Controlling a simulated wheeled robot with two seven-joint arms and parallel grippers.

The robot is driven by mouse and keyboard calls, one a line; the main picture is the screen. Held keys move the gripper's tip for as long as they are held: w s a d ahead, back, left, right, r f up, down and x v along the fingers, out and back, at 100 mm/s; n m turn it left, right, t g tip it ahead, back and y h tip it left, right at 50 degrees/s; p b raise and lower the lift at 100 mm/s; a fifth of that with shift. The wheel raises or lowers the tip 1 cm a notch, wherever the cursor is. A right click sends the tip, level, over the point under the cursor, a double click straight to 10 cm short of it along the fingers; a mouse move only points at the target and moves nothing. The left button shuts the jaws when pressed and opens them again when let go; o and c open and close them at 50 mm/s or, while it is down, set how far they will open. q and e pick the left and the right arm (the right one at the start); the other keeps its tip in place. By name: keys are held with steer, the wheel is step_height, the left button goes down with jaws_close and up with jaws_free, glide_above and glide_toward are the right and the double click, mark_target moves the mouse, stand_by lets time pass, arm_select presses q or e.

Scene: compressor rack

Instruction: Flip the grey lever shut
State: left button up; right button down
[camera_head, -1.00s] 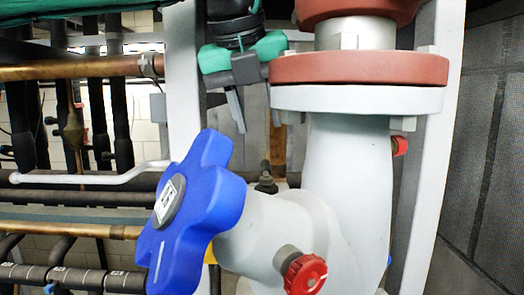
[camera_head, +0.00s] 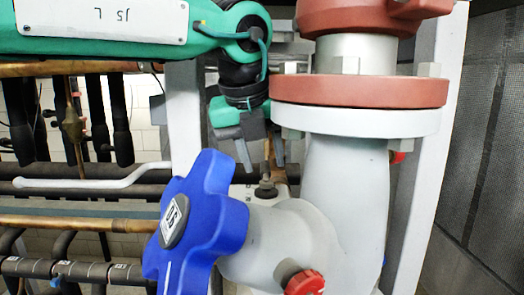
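A long, light grey bent lever (camera_head: 95,182) lies nearly level across the pipes at the left. It is the only clear lever in view, and I cannot be sure it is the task's grey lever. My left gripper (camera_head: 261,158) hangs fingers down between the white upright and the big flanged pipe. Its two grey fingers are apart, with no held object visible. It is right of and a little above the lever's right end, not touching it. A small dark-capped fitting (camera_head: 265,190) stands just below the fingertips. My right gripper is not in view.
A blue star-shaped handwheel (camera_head: 200,215) stands in front, below the gripper. A white pipe (camera_head: 345,190) with a red flange (camera_head: 358,90) stands close on the right. A red knob (camera_head: 305,283) sits low. A white upright (camera_head: 184,120) is left of the gripper.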

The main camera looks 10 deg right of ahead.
arm_select(q)
jaws_close()
steer(key=n+b, duration=0.1)
steer(key=b, duration=0.1)
steer(key=a+n+y+b, duration=0.1)
steer(key=n+b, duration=0.1)
steer(key=b, duration=0.1)
steer(key=shift+a+t+b, duration=0.3)
steer(key=shift+r, duration=0.1)
jaws_free()
steer(key=shift+w, duration=0.1)
